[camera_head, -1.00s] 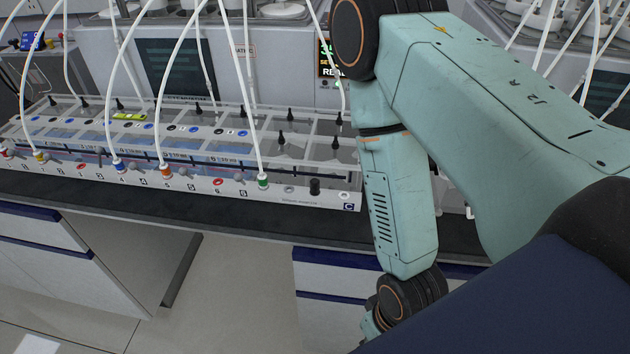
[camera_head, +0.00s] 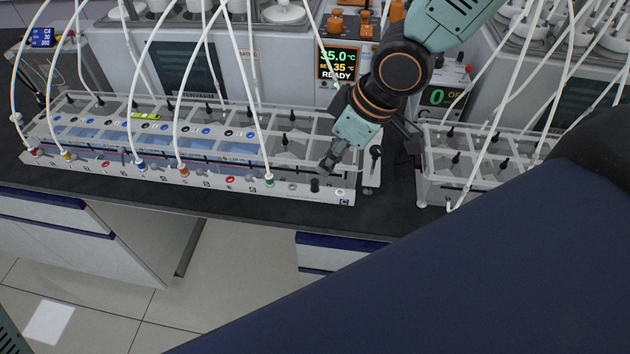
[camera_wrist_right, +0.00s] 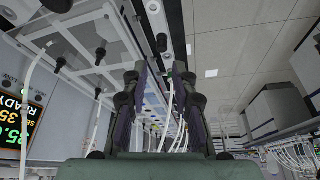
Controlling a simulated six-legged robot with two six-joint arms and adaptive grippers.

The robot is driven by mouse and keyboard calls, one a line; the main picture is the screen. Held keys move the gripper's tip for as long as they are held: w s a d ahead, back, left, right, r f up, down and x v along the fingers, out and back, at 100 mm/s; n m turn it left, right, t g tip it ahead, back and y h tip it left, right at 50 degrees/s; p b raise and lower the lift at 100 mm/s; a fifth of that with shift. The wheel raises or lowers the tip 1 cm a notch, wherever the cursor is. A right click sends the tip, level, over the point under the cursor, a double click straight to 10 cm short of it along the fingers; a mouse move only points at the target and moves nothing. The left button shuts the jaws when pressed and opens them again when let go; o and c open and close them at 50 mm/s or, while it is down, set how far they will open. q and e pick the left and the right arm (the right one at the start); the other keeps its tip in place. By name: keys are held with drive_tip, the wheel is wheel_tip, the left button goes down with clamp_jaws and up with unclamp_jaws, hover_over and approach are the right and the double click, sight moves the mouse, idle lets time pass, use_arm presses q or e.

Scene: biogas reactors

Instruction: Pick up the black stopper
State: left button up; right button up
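A short black stopper (camera_head: 315,185) stands upright on the front rail of the clear rack (camera_head: 343,197), near its right end. My right gripper (camera_head: 327,166) is just above and slightly right of it, pointing down toward the rail. In the right wrist view the two fingers of the gripper (camera_wrist_right: 160,85) are apart with nothing between them. A black stopper (camera_wrist_right: 162,43) shows beyond the gap between the fingertips; it looks like the one on the front rail. My left gripper is not in view.
White hoses run into the rack, one ending at a green fitting (camera_head: 269,181) left of the stopper. Several black cone-shaped plugs stand on the rack top. A second rack (camera_head: 423,170) stands at right. The dark bench edge (camera_head: 250,209) is clear in front.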

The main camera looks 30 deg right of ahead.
sight(316, 181)
drive_tip(key=shift+x, duration=1)
drive_tip(key=b+x, duration=0.1)
drive_tip(key=x, duration=0.1)
drive_tip(key=b+x, duration=0.1)
drive_tip(key=x, duration=0.1)
drive_tip(key=shift+s+f, duration=0.1)
drive_tip(key=shift+f, duration=0.25)
drive_tip(key=shift+a+f, duration=0.15)
drive_tip(key=shift+f, duration=0.1)
drive_tip(key=c, duration=0.6)
